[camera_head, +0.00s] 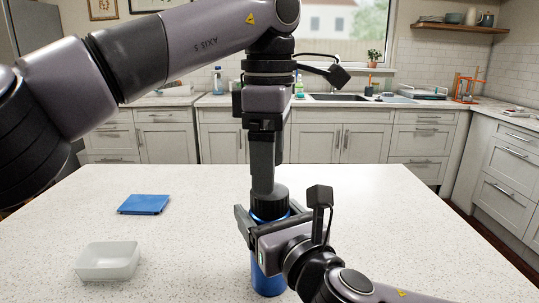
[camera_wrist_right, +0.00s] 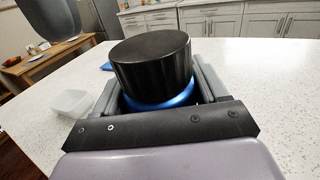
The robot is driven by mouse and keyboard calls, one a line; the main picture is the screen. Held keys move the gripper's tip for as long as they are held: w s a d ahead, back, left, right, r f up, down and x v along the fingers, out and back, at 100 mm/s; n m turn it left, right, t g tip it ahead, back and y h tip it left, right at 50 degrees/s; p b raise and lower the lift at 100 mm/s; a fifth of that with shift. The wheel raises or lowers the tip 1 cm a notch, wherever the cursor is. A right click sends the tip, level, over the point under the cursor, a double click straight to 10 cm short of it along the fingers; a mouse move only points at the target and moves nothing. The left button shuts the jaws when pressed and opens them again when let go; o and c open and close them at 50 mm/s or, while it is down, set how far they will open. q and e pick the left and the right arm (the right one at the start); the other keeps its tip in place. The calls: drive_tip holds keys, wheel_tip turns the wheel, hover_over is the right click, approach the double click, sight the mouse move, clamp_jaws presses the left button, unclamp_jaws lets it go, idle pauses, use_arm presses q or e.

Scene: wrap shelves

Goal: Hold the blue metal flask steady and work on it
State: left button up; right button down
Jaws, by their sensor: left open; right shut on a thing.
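The blue metal flask (camera_head: 268,281) stands upright on the white speckled counter, with a wide black cap (camera_head: 270,203) on top. In the right wrist view the cap (camera_wrist_right: 152,62) fills the middle, with a blue band of the flask (camera_wrist_right: 160,103) below it. My right gripper (camera_head: 268,222) comes from the front right and is shut around the flask's upper body, just below the cap. My left gripper (camera_head: 263,180) points straight down, open, its fingers at the cap in the head view. Whether they touch the cap cannot be told.
A blue flat item (camera_head: 144,204) lies on the counter (camera_head: 400,215) at the left. A white open container (camera_head: 108,261) stands nearer, left of the flask. The counter right of the flask is clear beyond my right arm. Cabinets and a sink stand behind.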

use_arm(q)
drive_tip(key=r+m, duration=0.1)
drive_tip(key=m, duration=0.2)
drive_tip(key=shift+w+d+r, duration=0.1)
drive_tip(key=shift+r, duration=0.25)
drive_tip(key=m, duration=0.2)
drive_tip(key=r+m, duration=0.1)
drive_tip(key=m, duration=0.1)
drive_tip(key=shift+r, duration=0.1)
drive_tip(key=shift+f, duration=4)
